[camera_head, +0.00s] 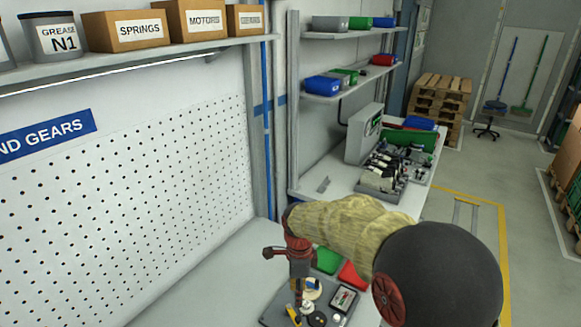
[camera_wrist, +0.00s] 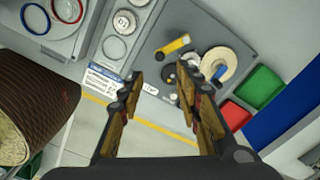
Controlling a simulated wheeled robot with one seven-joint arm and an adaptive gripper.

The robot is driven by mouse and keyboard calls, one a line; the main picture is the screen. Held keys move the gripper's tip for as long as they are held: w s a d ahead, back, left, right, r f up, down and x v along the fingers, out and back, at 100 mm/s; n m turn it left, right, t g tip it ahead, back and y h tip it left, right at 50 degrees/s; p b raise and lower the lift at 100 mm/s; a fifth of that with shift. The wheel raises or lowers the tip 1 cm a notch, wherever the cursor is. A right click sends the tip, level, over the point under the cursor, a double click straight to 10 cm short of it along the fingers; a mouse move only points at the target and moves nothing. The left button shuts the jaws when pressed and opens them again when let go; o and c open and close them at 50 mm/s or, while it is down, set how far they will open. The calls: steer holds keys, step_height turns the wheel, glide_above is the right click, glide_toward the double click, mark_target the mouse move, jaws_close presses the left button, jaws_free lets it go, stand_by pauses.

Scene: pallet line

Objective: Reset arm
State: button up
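My gripper (camera_wrist: 165,95) is open in the wrist view, its two fingers apart with nothing between them. In the head view my gripper (camera_head: 290,268) hangs over the grey board (camera_head: 272,312) on the bench, and my arm covers part of the bench. On the board in the wrist view are a yellow-ended piece (camera_wrist: 173,46), a pale disc (camera_wrist: 219,66) and some dark round parts. My gripper appears to be above these parts, not touching them.
A green bin (camera_head: 327,260) and a red bin (camera_head: 352,274) stand beside the board. A shelf holds boxes labelled springs (camera_head: 127,30) and motors (camera_head: 200,20). A perforated wall (camera_head: 120,190) borders the bench. Another bench (camera_head: 350,182) with equipment lies behind my arm.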

steer(key=s+d+r+n+t+b, duration=0.2)
steer(key=s+d+r+n, duration=0.2)
steer(key=s, duration=0.4)
steer(key=s+d+r+n+t+b, duration=0.1)
steer(key=s+d+r+n+b, duration=0.1)
steer(key=s+d+r+n, duration=0.2)
steer(key=s+d+r+n+t+b, duration=0.2)
steer(key=s+d+r+n, duration=0.2)
steer(key=s+d+n, duration=0.4)
steer(key=s+n, duration=0.2)
steer(key=s, duration=0.4)
steer(key=shift+r+t, duration=0.3)
